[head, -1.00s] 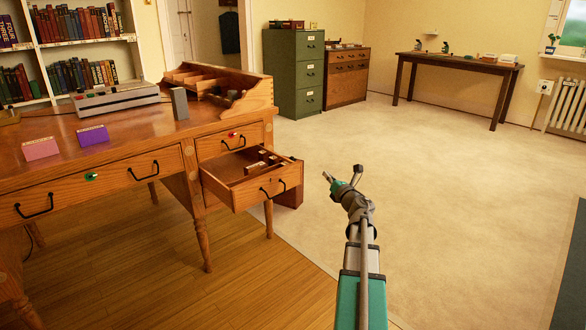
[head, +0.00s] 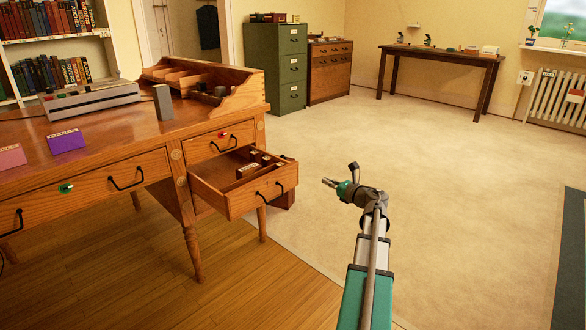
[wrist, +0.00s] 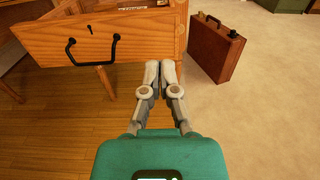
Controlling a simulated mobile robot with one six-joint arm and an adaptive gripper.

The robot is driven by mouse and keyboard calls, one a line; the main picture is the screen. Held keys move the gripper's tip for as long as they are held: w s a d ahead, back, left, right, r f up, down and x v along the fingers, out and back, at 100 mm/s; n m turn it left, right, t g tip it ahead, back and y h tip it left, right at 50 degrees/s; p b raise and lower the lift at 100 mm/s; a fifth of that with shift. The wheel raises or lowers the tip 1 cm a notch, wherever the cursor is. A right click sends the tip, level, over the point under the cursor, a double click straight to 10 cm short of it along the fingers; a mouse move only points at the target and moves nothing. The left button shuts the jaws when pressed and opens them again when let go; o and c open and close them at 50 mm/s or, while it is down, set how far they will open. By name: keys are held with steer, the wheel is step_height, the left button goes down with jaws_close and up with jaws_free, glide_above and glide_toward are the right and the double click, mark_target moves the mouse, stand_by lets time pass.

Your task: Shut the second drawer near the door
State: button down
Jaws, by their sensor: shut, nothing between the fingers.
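The wooden desk (head: 95,205) stands at the left in the head view. On its right end, the second drawer (head: 262,193), below a shut top drawer (head: 216,143), is pulled well out, with several small items inside. In the wrist view the drawer front (wrist: 120,44) fills the upper left, with one dark handle (wrist: 92,50). My gripper (head: 326,182) is shut and empty, to the right of the drawer front and apart from it in the head view. In the wrist view its fingertips (wrist: 160,64) appear just below the front's lower right edge.
A brown case (wrist: 217,48) stands on the floor right of the drawer, partly hidden by it in the head view. A green filing cabinet (head: 275,70), a wooden chest (head: 330,72) and a dark table (head: 440,58) stand farther back. The pale floor (head: 450,200) on the right is clear.

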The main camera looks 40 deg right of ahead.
mark_target(293, 165)
steer(key=shift+w+a, duration=0.1)
steer(key=shift+w, duration=0.1)
steer(key=w, duration=0.9)
steer(key=w+a, duration=0.1)
steer(key=w, duration=0.3)
steer(key=shift+w, duration=0.4)
steer(key=shift+d, duration=0.1)
